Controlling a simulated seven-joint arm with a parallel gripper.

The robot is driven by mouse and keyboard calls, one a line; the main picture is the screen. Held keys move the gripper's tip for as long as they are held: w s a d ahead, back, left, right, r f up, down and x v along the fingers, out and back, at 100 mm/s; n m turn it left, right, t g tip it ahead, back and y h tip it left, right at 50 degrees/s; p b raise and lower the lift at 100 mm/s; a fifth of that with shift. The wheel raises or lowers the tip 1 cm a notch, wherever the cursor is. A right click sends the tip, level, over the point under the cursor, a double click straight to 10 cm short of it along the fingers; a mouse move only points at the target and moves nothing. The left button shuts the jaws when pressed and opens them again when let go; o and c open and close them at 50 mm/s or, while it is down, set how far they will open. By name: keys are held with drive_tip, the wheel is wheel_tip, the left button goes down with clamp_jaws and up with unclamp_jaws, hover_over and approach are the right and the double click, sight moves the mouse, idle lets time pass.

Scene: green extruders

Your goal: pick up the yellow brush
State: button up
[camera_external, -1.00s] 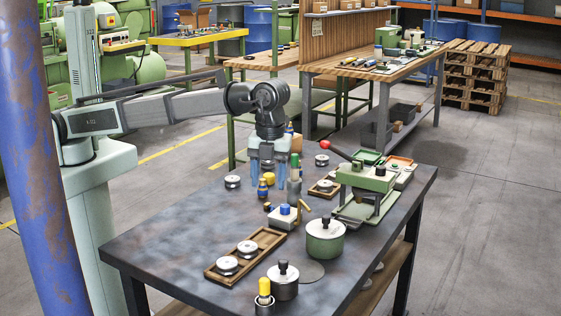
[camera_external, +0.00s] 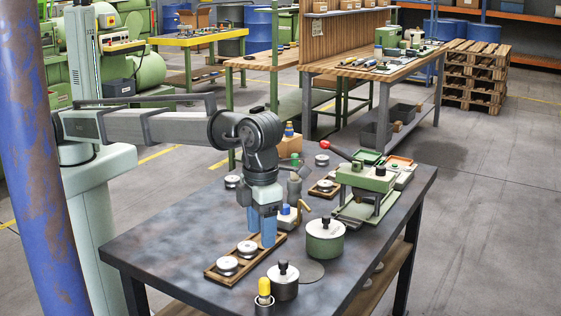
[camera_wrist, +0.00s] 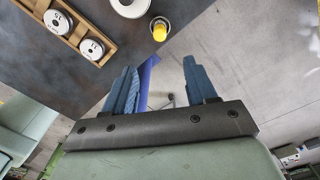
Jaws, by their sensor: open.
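The yellow brush (camera_external: 264,287) stands upright in a small dark cup (camera_external: 265,304) at the table's near edge. In the wrist view the brush's yellow top (camera_wrist: 159,32) shows from above, beyond the fingers. My gripper (camera_external: 261,230) points down over the table, behind the brush and apart from it. Its blue fingers (camera_wrist: 162,85) are spread in the wrist view with nothing between them. The brush's lower part is hidden in the cup.
A dark lidded pot (camera_external: 284,285) stands close to the right of the cup. A wooden tray (camera_external: 214,272) with round metal pieces lies to the left. A green lidded pot (camera_external: 325,240) and a green press (camera_external: 366,180) stand farther right. The table's left part is clear.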

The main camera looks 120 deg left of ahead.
sight(264, 278)
wheel_tip(264, 278, down, 8)
drive_tip(key=m, duration=0.2)
drive_tip(key=shift+w+f+m, duration=0.1)
drive_tip(key=shift+f+m, duration=0.15)
drive_tip(key=shift+m, duration=0.15)
drive_tip(key=shift+a+f, duration=0.15)
drive_tip(key=shift+f, duration=1.2)
drive_tip(key=shift+a+f, duration=0.1)
drive_tip(key=shift+f, duration=1.25)
drive_tip(key=shift+c, duration=0.3)
clamp_jaws()
